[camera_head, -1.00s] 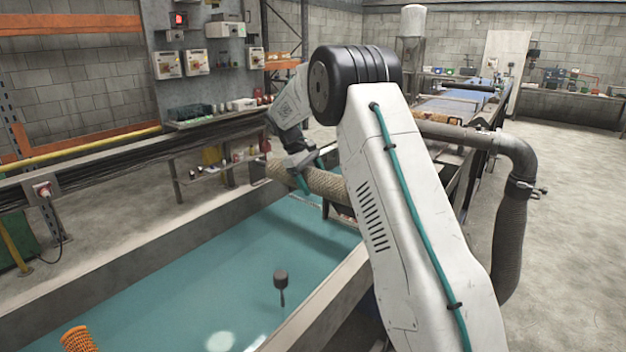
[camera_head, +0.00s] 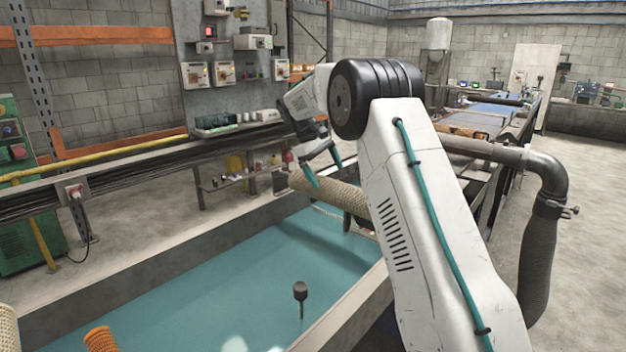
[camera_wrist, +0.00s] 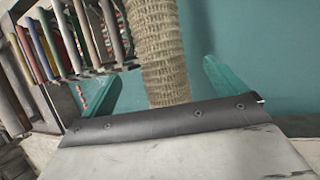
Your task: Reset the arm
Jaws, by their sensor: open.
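My gripper (camera_head: 324,166) is open, its two teal fingers spread, above the far part of the water-filled trough. A beige mesh tube (camera_head: 342,194) lies across the trough just below it, partly hidden by my arm. In the wrist view the mesh tube (camera_wrist: 158,50) runs away between the open fingers (camera_wrist: 160,92), with a visible gap to the finger on the right. The near end of the tube there is hidden behind the dark edge of my gripper body.
The trough (camera_head: 110,285) has raised concrete walls. A dark float-like piece (camera_head: 300,291) stands in the water. An orange mesh tube (camera_head: 101,339) and a pale one (camera_head: 8,328) show at the lower left. A grey hose (camera_head: 538,250) bends down at right. A shelf (camera_head: 240,181) stands behind.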

